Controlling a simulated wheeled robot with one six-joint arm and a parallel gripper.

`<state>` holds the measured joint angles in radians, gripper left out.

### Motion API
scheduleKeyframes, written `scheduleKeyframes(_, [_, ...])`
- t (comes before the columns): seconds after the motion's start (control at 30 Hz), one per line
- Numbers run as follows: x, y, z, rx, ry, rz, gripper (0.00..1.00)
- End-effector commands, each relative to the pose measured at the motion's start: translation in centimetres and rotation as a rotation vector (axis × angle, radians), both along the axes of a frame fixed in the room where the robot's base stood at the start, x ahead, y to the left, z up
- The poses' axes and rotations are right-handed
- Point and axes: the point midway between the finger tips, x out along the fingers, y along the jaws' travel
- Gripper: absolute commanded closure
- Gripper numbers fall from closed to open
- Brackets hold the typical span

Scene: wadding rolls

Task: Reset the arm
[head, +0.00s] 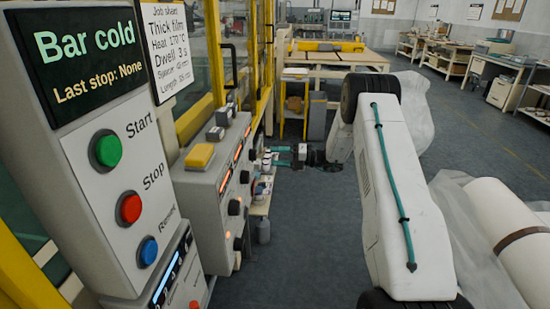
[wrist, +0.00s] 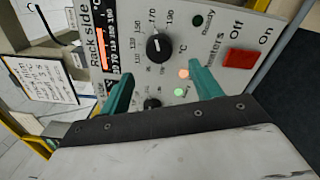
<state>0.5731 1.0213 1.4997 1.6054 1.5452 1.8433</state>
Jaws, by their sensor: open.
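My gripper (head: 272,156) is at the end of my outstretched arm, near the middle of the head view, its teal fingers pointing left. In the wrist view my gripper (wrist: 160,75) is open, with a gap between the fingertips and nothing held. Past the fingers is a heater control panel (wrist: 205,40) with a black knob (wrist: 159,47) by the 170 mark. A red heater switch (wrist: 240,58) sits to the right of the fingers. An orange lamp and a green lamp are lit. I cannot tell whether the fingertips touch the panel.
A grey console (head: 118,170) with green, red and blue buttons stands at the left; its screen reads "Bar cold". A control box (head: 222,170) with a yellow button is beside it. A white roll (head: 505,225) lies at the right. The floor (head: 300,220) below the arm is clear.

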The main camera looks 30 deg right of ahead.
Motion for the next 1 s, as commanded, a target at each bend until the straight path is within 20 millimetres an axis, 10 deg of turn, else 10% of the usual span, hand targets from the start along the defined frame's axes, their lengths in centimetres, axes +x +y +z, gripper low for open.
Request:
scheduleKeyframes(0.53, [-0.2,0.3,-0.6,-0.108,-0.108,0.015,0.36])
scheduleKeyframes(0.73, [-4.8,2.8,-3.7,-0.343,-0.257,0.177,0.36])
scheduleKeyframes(1.0, [-11.9,8.0,0.2,-0.653,-0.580,0.538,0.36])
